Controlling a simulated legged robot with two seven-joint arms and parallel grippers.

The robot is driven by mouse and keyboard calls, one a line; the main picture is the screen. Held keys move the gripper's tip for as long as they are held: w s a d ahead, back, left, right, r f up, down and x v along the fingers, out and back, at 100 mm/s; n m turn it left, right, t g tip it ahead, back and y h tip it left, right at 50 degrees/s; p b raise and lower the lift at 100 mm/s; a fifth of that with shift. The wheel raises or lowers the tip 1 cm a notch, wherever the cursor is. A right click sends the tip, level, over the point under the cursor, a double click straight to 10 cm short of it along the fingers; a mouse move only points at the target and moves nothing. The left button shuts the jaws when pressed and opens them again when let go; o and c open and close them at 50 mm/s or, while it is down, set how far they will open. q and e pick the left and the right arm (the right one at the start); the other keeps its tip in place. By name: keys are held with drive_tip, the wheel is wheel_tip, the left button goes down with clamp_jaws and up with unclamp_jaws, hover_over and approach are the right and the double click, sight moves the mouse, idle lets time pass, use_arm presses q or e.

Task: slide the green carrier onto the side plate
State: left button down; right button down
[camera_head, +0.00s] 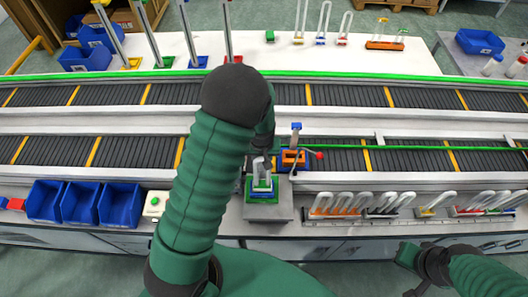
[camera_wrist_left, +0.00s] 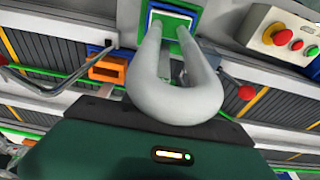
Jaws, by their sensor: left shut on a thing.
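The green carrier (camera_head: 263,197), with a blue insert and a pale U-shaped tube on it, is at the grey side plate (camera_head: 283,213) in the head view. I cannot tell whether it rests fully on the plate. In the left wrist view the carrier (camera_wrist_left: 187,42) is at the top, and the pale U-shaped tube (camera_wrist_left: 175,104) loops toward the camera. My left gripper (camera_head: 262,160) is shut on the carrier from above; its fingertips are mostly hidden. My right gripper (camera_head: 412,272) is low at the right, away from the carrier; its jaws are unclear.
An orange fixture (camera_head: 291,160) with a red knob stands just behind the plate, by the conveyor (camera_head: 420,158). Blue bins (camera_head: 82,203) and a button box (camera_head: 155,203) are to the left. Racks of U-shaped tubes (camera_head: 345,205) are to the right.

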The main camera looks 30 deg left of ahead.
use_arm(q)
drive_tip(key=shift+s+d+p, duration=0.15)
drive_tip(key=shift+s+d, duration=0.45)
drive_tip(key=shift+s, duration=0.35)
drive_tip(key=shift+s+d+p, duration=0.15)
drive_tip(key=shift+s+d, duration=0.45)
drive_tip(key=shift+s, duration=0.3)
drive_tip(key=c, duration=0.9)
unclamp_jaws()
drive_tip(key=shift+s, duration=0.1)
wheel_tip(320, 180, up, 12)
drive_tip(key=p, duration=1)
drive_tip(key=shift+p, duration=0.4)
